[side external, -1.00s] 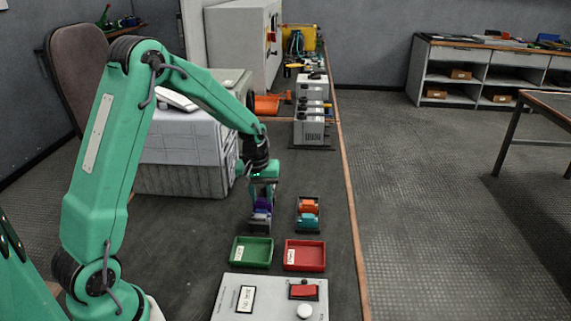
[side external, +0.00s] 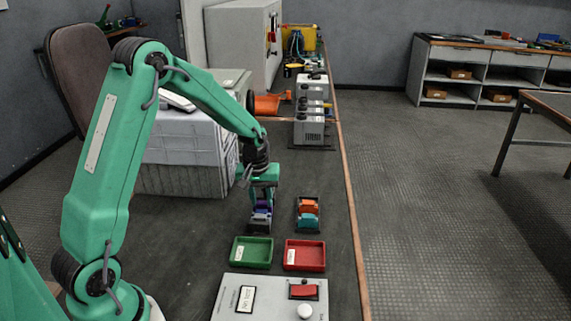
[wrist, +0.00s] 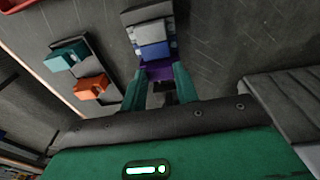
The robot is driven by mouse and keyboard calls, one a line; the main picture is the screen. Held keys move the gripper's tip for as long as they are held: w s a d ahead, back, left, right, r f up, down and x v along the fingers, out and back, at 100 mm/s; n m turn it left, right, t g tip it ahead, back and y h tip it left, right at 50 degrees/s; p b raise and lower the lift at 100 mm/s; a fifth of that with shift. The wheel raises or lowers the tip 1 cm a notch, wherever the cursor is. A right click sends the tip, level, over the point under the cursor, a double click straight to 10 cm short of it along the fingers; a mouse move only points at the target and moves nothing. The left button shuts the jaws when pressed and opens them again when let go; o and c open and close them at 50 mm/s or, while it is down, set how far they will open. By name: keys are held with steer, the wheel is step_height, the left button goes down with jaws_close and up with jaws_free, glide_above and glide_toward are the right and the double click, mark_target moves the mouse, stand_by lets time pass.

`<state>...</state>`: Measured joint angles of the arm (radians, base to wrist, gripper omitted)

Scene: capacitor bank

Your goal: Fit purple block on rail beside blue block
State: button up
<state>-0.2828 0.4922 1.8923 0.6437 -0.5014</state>
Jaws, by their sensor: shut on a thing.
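The purple block (wrist: 158,73) is held between the two green fingers of my gripper (wrist: 157,85) in the wrist view. The blue block (wrist: 154,51) stands on the dark rail (wrist: 147,14), close against the purple block. In the side view the purple block (side external: 263,205) shows just below my gripper (side external: 263,196), at the far part of the rail (side external: 258,230). The blue block (side external: 260,216) is nearer the camera. Whether the purple block is fully seated on the rail cannot be told; its underside is hidden.
A second rail (side external: 307,230) to the right carries an orange block (side external: 307,209) and a teal block (side external: 308,220). A green tray (side external: 251,252) and a red tray (side external: 304,255) lie nearer the camera. Grey boxes (side external: 310,128) stand farther back. A white crate (side external: 180,165) stands left.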

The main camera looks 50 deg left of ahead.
steer(key=shift+f, duration=0.5)
stand_by(1.4)
steer(key=o, duration=1)
steer(key=shift+r, duration=0.15)
steer(key=shift+r, duration=3.85)
